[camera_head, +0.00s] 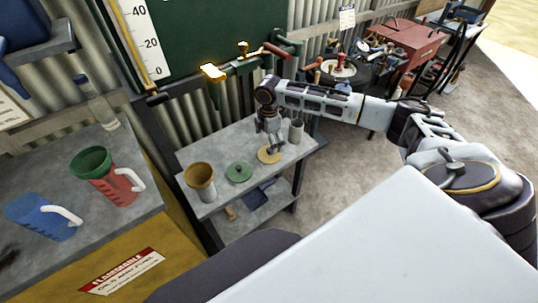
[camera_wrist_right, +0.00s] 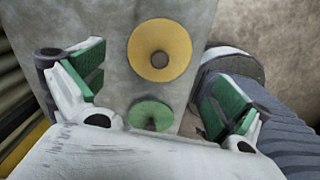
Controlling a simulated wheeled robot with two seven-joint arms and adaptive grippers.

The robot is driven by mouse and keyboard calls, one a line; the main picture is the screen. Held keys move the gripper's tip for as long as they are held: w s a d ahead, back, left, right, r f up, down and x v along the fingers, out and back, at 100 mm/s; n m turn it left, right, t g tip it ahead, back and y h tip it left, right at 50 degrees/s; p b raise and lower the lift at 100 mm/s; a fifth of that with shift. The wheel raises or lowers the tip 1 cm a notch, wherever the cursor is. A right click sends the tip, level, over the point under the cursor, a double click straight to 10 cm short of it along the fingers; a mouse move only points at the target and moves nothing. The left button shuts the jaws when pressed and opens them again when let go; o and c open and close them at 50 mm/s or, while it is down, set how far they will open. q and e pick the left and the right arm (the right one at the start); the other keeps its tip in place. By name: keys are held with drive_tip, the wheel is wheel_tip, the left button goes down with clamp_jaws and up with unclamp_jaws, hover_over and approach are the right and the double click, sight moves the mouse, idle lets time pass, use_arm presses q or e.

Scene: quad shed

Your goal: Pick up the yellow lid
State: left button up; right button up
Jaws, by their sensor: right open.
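The yellow lid (camera_head: 266,157), a flat round disc, lies on the grey bench top. In the wrist view the yellow lid (camera_wrist_right: 145,62) shows a darker round centre. My right gripper (camera_head: 274,149) points down above it in the head view and hides part of it. In the wrist view my right gripper (camera_wrist_right: 158,90) has its green-padded fingers wide apart, with nothing between them. The lid appears above the midpoint between the fingers there. I cannot tell the exact height. My left gripper is in neither view.
A green lid (camera_head: 239,173) lies beside the yellow one, also in the wrist view (camera_wrist_right: 152,112). A tan cup-like vessel (camera_head: 200,180) and a grey cylinder (camera_head: 296,131) stand on the same bench (camera_head: 208,152). A corrugated wall is behind. Jugs stand on the left cabinet.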

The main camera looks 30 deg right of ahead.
sight(269, 149)
drive_tip(key=shift+f, duration=1.15)
drive_tip(key=shift+f, duration=0.15)
drive_tip(key=shift+f, duration=2.45)
drive_tip(key=c, duration=0.6)
